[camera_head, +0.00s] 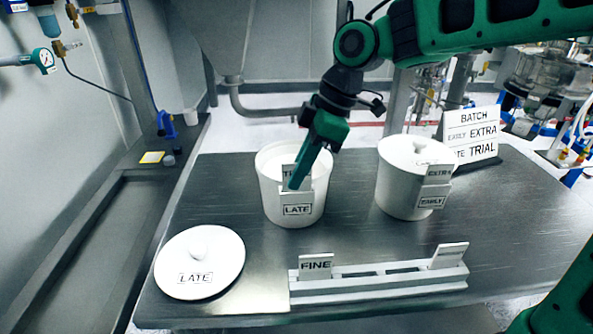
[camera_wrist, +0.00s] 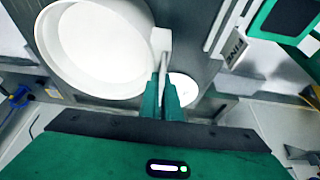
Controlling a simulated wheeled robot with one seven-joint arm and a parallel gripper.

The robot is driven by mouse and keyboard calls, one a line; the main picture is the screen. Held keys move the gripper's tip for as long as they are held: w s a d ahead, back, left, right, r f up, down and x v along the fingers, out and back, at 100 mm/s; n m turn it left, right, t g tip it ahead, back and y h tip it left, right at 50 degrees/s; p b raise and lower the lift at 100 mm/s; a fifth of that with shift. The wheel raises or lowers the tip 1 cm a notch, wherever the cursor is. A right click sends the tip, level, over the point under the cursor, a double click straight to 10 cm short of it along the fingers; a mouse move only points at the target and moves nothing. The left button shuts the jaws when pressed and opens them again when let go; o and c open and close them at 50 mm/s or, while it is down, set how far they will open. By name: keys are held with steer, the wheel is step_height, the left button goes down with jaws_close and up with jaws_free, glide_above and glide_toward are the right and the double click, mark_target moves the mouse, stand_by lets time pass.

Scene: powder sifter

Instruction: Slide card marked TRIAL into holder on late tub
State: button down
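The late tub (camera_head: 268,190) is white, open and upright on the steel table, with a LATE label (camera_head: 297,210) on its front; its open mouth also fills the upper left of the wrist view (camera_wrist: 95,50). A white card (camera_head: 289,172), lettering partly hidden but starting with T, stands upright at the card holder (camera_head: 285,193) above that label. My gripper (camera_head: 297,183) reaches down in front of it. In the wrist view, the fingers (camera_wrist: 164,95) are close together on the card's thin edge (camera_wrist: 162,65). How deep the card sits in the holder is hard to tell.
The early tub (camera_head: 400,185), lidded, bears an EXTRA card (camera_head: 439,173). A sign (camera_head: 473,135) pairs EARLY with EXTRA and LATE with TRIAL. The LATE lid (camera_head: 200,250) lies front left. A white rack (camera_head: 380,285) holds a FINE card (camera_head: 316,267) and another card (camera_head: 449,256).

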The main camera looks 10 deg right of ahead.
steer(key=shift+f, duration=0.3)
steer(key=c, duration=1.9)
jaws_free()
